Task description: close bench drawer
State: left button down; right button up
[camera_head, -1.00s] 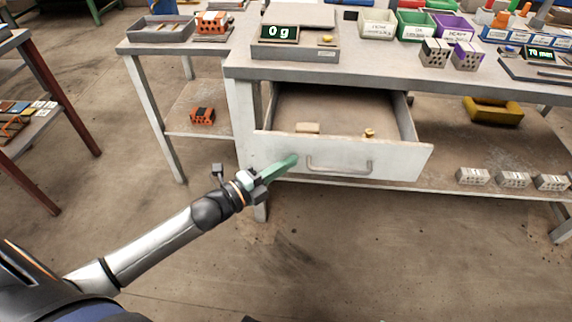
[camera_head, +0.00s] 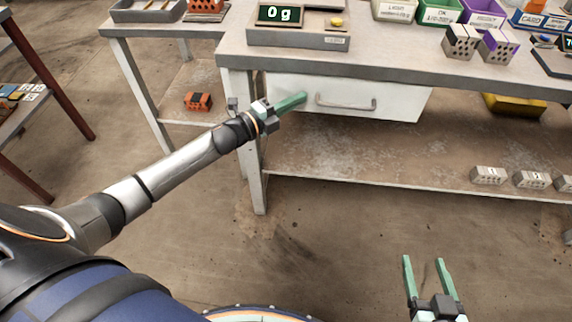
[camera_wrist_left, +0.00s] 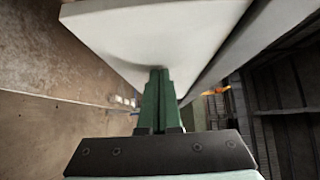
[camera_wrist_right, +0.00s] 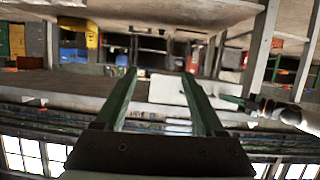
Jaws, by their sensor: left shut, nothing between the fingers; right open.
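The white bench drawer (camera_head: 395,104) is under the bench top in the head view. Its front looks flush with the bench and its inside is hidden. A grey bar handle (camera_head: 345,103) is on the front. My left gripper (camera_head: 303,97) is shut and empty, its fingertips at the drawer front left of the handle. In the left wrist view the shut fingers (camera_wrist_left: 158,75) meet the white drawer front (camera_wrist_left: 150,35). My right gripper (camera_head: 425,262) is open and empty, low in front of the bench and away from the drawer. Its open fingers (camera_wrist_right: 160,88) also show in the right wrist view.
The bench top (camera_head: 400,62) carries a scale (camera_head: 300,37), labelled bins (camera_head: 440,12) and hollow bricks (camera_head: 460,42). More bricks (camera_head: 488,175) and a yellow bin (camera_head: 515,105) are on the lower shelf. The floor before the bench is clear.

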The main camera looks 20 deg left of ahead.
pick_arm(q)
jog(key=shift+w+a+r, duration=0.1)
jog(key=shift+w+a, duration=0.1)
jog(key=shift+w, duration=0.25)
jog(key=shift+w+a+r, duration=0.1)
jog(key=shift+w+a, duration=0.1)
jog(key=shift+w, duration=0.2)
pick_arm(e)
jog(key=shift+w+a+r+t, duration=0.15)
jog(key=shift+w+r+t, duration=0.25)
jog(key=shift+w+r, duration=0.35)
pick_arm(q)
jog(key=shift+r, duration=0.1)
pick_arm(e)
jog(key=shift+s, duration=0.1)
